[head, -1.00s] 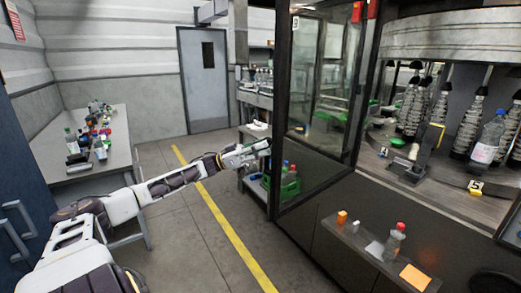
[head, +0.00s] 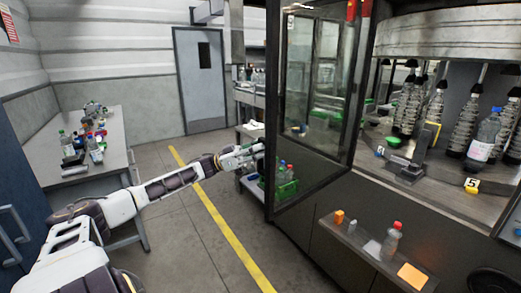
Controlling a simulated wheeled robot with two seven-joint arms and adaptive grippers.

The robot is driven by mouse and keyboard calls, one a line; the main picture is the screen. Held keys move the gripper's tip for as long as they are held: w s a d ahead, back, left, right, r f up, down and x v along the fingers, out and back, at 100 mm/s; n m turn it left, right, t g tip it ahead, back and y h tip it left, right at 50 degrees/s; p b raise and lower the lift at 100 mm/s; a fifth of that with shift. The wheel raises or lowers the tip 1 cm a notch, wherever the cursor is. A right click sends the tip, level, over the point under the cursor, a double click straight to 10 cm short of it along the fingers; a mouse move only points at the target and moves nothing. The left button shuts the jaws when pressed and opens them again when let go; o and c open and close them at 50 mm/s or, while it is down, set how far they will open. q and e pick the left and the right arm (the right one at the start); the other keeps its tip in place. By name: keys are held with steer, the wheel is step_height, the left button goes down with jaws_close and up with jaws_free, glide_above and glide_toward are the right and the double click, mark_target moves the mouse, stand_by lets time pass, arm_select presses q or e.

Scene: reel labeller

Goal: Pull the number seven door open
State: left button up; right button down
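A dark-framed glass door (head: 312,85) of the labelling machine stands in the middle of the head view. A small white number tag (head: 291,20) sits high on its left frame; its digit is too small to read surely, and I make out no clear seven. My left gripper (head: 257,152) is at the left edge of this door's frame, at about mid height. I cannot tell whether it touches the frame or whether its fingers are open or shut. My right gripper is not in view.
A ledge (head: 350,238) with a red-capped bottle (head: 391,241) and an orange block (head: 339,217) juts out below the machine's opening. A green crate (head: 286,188) with bottles is behind the door edge. A cluttered table (head: 115,155) stands left. The floor between is clear.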

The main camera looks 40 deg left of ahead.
arm_select(q)
steer(key=v, duration=1.2)
stand_by(0.6)
stand_by(0.6)
